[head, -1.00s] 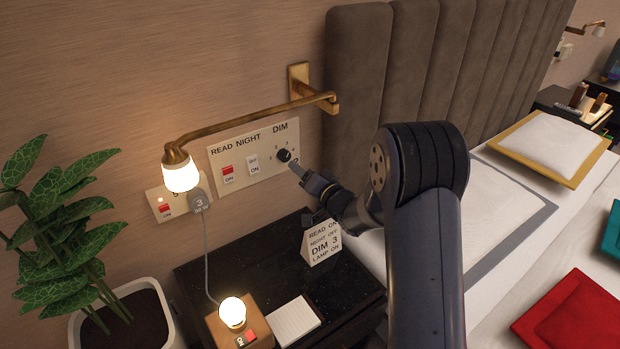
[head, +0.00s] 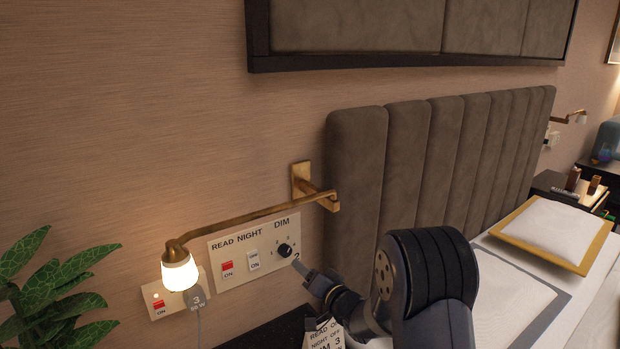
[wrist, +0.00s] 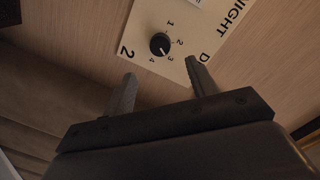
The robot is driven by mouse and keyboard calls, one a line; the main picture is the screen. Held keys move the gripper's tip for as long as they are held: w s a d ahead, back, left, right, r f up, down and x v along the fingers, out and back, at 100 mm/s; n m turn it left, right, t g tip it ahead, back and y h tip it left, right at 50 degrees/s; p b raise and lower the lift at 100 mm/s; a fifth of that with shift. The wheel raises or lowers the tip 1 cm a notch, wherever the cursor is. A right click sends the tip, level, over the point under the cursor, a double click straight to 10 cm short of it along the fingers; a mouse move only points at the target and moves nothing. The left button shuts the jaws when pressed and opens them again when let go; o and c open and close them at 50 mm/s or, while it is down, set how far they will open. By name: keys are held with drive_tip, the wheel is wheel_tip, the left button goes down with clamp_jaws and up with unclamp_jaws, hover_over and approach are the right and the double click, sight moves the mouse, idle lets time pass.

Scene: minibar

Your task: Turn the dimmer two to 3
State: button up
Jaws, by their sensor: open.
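The dimmer two is a round black knob (head: 285,250) on the cream wall panel (head: 226,250), under the word DIM and beside a large 2. In the wrist view the knob (wrist: 160,44) has the numbers 1 to 4 around it. A small pale mark on it seems to point near 3, but it is too small to be sure. My gripper (head: 299,266) is just right of and below the knob in the head view. In the wrist view my gripper (wrist: 161,69) is open and empty, its fingers spread below the knob, apart from it.
The panel also carries a red READ switch (head: 227,268) and a white NIGHT switch (head: 253,260). A brass lamp arm (head: 250,216) with a lit shade (head: 180,272) juts out above. A sign card (head: 322,338) reads DIM 3. The padded headboard (head: 400,160) stands to the right.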

sight(287, 253)
drive_tip(key=x, duration=0.9)
drive_tip(key=shift+w+a, duration=0.1)
drive_tip(key=shift+r, duration=0.1)
